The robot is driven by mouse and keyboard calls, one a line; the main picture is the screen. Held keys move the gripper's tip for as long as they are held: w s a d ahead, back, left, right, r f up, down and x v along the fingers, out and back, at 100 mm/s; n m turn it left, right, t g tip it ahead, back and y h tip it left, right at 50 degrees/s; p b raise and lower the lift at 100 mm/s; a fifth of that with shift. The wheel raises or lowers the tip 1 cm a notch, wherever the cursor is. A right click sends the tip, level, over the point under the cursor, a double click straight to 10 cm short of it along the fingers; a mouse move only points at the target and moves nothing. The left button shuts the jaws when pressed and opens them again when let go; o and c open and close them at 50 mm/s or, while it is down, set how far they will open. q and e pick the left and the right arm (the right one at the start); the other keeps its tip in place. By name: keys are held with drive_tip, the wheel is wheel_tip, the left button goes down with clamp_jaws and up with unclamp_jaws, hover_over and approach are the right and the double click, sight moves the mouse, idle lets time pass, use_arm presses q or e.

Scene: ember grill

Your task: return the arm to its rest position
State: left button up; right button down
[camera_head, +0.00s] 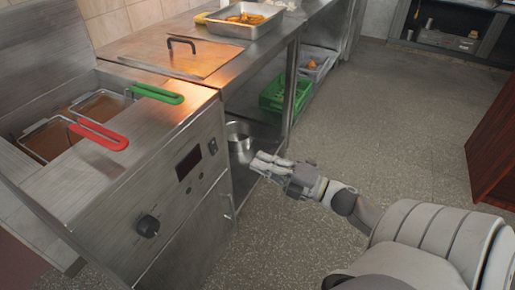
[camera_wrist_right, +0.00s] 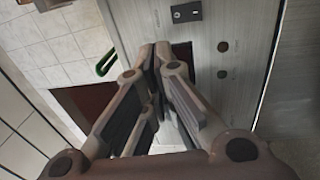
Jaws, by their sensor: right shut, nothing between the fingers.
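My right gripper (camera_head: 262,164) is in front of the counter, to the right of the fryer's control panel, over the floor edge in the head view. Its fingers are together and hold nothing. In the right wrist view the gripper (camera_wrist_right: 162,50) points at the fryer front, with its fingertips meeting near the panel. My right arm (camera_head: 345,200) reaches in from the lower right. My left gripper is not in the head view.
The fryer (camera_head: 190,125) has baskets with a red handle (camera_head: 98,136) and a green handle (camera_head: 158,94). A metal tray of food (camera_head: 243,30) stands on the counter. A green crate (camera_head: 275,93) and a pot (camera_head: 238,137) sit below. Floor (camera_head: 390,110) to the right is clear.

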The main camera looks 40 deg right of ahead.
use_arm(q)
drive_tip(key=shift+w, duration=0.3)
